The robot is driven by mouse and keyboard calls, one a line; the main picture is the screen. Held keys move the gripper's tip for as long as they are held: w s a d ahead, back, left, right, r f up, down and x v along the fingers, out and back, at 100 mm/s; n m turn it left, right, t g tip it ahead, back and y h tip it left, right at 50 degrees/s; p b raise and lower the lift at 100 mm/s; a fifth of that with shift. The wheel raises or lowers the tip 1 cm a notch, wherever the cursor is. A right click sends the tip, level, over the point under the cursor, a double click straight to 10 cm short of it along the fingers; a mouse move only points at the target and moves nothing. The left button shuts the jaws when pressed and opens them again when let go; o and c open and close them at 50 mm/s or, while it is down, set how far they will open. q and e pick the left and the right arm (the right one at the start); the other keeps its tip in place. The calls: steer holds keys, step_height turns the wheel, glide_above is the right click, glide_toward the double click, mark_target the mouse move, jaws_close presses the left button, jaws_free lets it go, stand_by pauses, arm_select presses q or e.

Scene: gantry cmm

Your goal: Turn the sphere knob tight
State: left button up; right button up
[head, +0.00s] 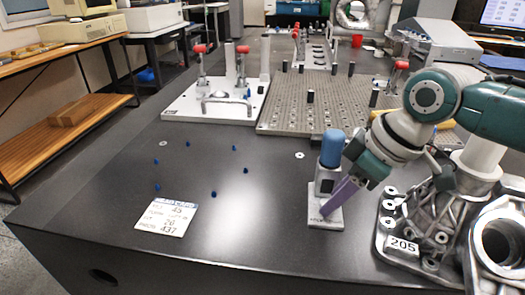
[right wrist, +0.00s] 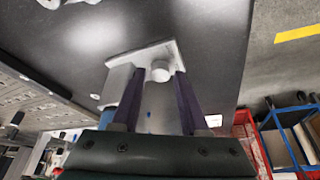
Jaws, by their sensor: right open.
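A small stand with a pale base plate (head: 313,219), a grey upright block and a blue rounded top (head: 332,148) stands on the dark table. In the right wrist view, a pale round knob (right wrist: 161,70), which looks like the sphere knob, sits low against the stand's plate (right wrist: 148,52). My right gripper (head: 332,207) is open, its purple fingers reaching down at the stand's front. In the right wrist view, the fingers (right wrist: 158,80) are on either side of the knob; whether they touch it I cannot tell. In the head view the fingers hide the knob. My left gripper is out of view.
A grey metal casting (head: 400,247) labelled 205 stands close right of the stand. A perforated plate (head: 330,100) and a white clamp plate (head: 215,106) lie behind. A white card (head: 166,217) and several small blue pegs lie left. The table between is clear.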

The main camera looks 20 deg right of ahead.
steer(key=shift+w+a+f, duration=0.1)
steer(key=shift+w+f, duration=0.05)
steer(key=shift+f, duration=0.25)
steer(key=shift+c, duration=0.3)
jaws_close()
